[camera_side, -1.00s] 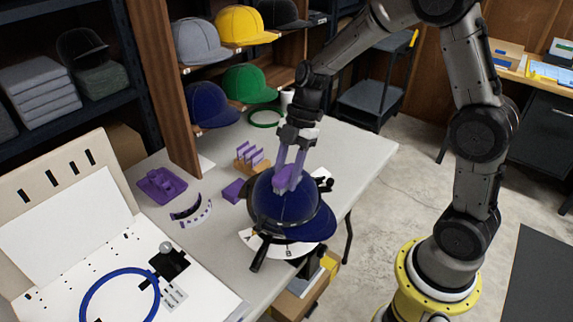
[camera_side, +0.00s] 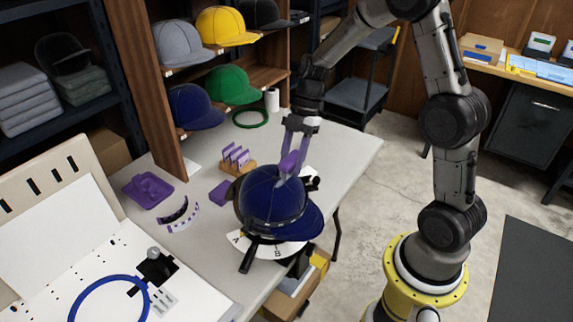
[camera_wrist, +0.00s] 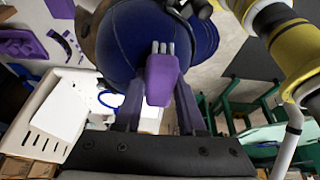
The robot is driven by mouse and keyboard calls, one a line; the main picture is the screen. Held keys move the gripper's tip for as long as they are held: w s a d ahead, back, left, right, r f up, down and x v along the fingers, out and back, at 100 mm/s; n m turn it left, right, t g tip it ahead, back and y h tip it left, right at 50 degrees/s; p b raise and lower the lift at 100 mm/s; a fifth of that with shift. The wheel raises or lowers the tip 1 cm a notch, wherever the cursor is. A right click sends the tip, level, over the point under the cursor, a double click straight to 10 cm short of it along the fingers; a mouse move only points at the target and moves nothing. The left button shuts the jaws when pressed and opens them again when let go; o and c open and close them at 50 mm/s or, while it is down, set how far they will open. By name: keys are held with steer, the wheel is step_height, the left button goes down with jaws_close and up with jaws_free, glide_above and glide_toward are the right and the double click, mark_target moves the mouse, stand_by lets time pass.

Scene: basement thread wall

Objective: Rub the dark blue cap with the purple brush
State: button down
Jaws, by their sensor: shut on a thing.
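The dark blue cap (camera_side: 272,200) sits on a black stand at the table's right front, its brim towards the lower right. It also shows at the top of the wrist view (camera_wrist: 130,35). My gripper (camera_side: 287,172) is shut on the purple brush (camera_side: 289,161), at the cap's upper right side in the side view. In the wrist view the brush (camera_wrist: 162,80) lies between the fingers, its grey bristles pointing at the cap. I cannot tell whether the bristles touch the cap.
Another dark blue cap (camera_side: 195,107) and other coloured caps fill the shelf behind. A purple rack (camera_side: 236,157), purple block (camera_side: 220,192) and purple tray (camera_side: 148,190) lie left of the stand. A white board with a blue ring (camera_side: 112,284) is at front left.

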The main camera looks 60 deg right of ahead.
steer(key=shift+a, duration=3.85)
step_height(320, 180, up, 8)
steer(key=shift+f, duration=0.2)
